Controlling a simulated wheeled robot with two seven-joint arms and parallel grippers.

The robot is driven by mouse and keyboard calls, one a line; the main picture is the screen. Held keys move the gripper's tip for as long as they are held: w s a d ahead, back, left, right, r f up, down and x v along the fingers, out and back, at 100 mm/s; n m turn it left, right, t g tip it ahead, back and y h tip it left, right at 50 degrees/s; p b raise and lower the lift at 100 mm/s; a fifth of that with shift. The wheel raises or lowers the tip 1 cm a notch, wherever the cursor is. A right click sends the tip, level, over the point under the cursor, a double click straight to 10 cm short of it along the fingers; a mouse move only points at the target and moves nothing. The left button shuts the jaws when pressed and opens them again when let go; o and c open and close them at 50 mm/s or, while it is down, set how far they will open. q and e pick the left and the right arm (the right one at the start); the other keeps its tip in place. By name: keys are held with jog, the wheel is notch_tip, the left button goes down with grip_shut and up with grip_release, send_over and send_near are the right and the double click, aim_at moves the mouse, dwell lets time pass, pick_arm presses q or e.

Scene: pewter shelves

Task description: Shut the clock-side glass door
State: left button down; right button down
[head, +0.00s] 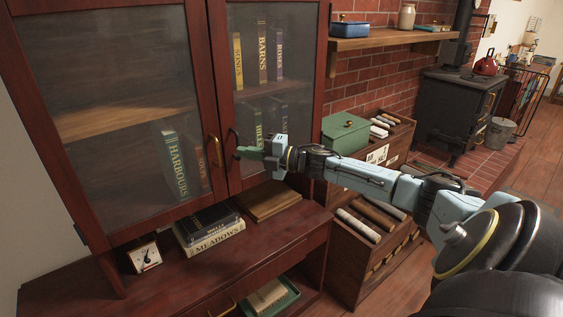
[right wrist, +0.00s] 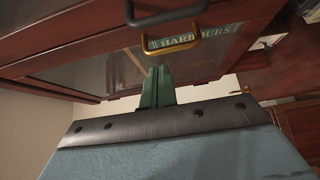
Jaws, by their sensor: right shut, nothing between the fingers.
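The clock-side glass door (head: 203,75) is the left one of the cabinet, with a dark red frame and a brass handle (head: 216,151). The small white clock (head: 145,257) stands on the ledge below it. The door looks close to its frame; I cannot tell whether it sits flush. In the right wrist view the brass handle (right wrist: 168,53) shows just beyond the fingertips. My right gripper (head: 240,152) is shut and empty, its green fingers in front of the right door near the handles. The fingers also show in the right wrist view (right wrist: 158,72). My left gripper is out of view.
The right glass door (head: 318,70) has a dark handle (head: 231,140) close to the brass one. Books, including Meadows (head: 212,239), lie on the ledge (head: 190,272) below. A green box (head: 345,134) tops a wooden rack at right, near my right arm.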

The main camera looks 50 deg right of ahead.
jog(key=s+d, duration=0.5)
jog(key=d, duration=0.1)
jog(key=shift+s+f+b, duration=0.15)
jog(key=shift+s+b, duration=0.05)
jog(key=shift+b, duration=0.25)
jog(key=shift+d, duration=0.1)
jog(key=shift+f, duration=0.1)
